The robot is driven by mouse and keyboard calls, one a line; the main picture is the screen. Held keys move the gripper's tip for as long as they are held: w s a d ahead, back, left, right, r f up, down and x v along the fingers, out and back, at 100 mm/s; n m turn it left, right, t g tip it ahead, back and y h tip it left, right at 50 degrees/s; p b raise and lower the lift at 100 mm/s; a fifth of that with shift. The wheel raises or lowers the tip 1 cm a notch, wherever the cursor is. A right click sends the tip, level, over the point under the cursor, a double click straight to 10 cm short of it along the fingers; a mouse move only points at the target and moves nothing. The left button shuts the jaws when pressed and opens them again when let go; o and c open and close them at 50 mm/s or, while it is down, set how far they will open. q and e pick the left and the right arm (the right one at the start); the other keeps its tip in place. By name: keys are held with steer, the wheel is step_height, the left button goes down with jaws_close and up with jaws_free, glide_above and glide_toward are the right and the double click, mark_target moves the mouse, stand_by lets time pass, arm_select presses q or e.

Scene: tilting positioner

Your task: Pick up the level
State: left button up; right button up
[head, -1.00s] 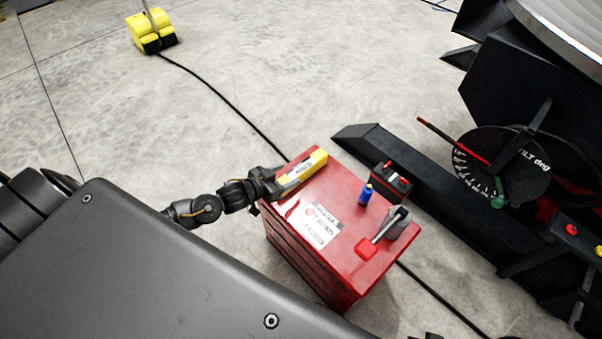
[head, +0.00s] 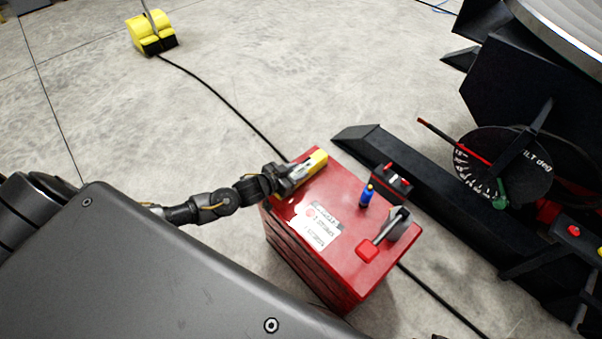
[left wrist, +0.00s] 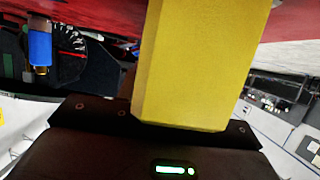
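The level is a yellow bar (head: 318,158) lying along the far left edge of the red cabinet top. My left gripper (head: 300,172) is at the level, its fingers over the near part, while the yellow far end stays clear. In the left wrist view the level (left wrist: 195,65) fills the middle, its near end close against the dark gripper body. The fingertips do not show there, so I cannot tell whether they are closed on it. My right gripper is not in view.
A cable (head: 225,100) crosses the open floor.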

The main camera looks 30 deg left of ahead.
mark_target(296, 172)
arm_select(q)
jaws_close()
steer(key=shift+r, duration=0.1)
steer(key=shift+r, duration=0.1)
